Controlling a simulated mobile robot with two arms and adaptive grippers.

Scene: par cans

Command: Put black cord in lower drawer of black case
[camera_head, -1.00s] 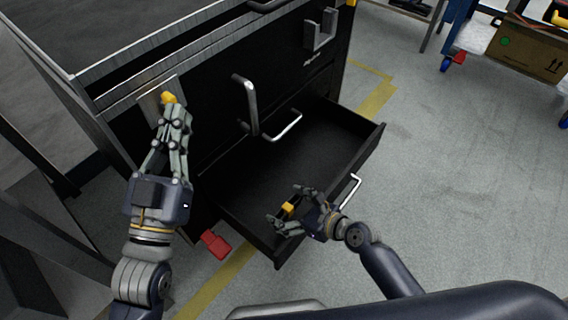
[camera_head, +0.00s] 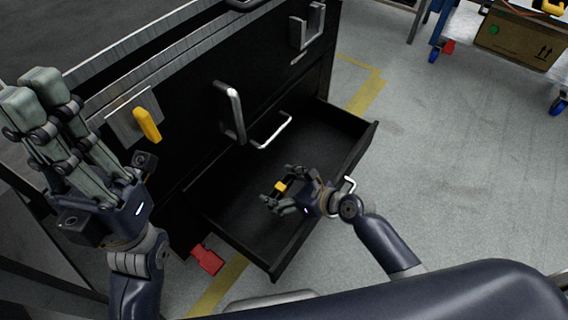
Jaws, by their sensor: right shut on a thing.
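The black case (camera_head: 190,148) stands at the left with its lower drawer (camera_head: 325,124) pulled out, its floor largely bare. My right gripper (camera_head: 281,187) is over the front part of the drawer, shut on a small dark thing with a yellow part. It may be the black cord, but the fingers cover most of it. I cannot tell whether it touches the drawer floor. My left gripper (camera_head: 95,120) is raised large at the left, open and empty, its fingers spread and apart from the case front.
A yellow piece (camera_head: 147,124) hangs on a metal plate on the case front. Metal handles (camera_head: 229,112) stick out. A red block (camera_head: 207,260) is below the drawer. A cart with a cardboard box (camera_head: 519,42) stands at the far right. The floor between is clear.

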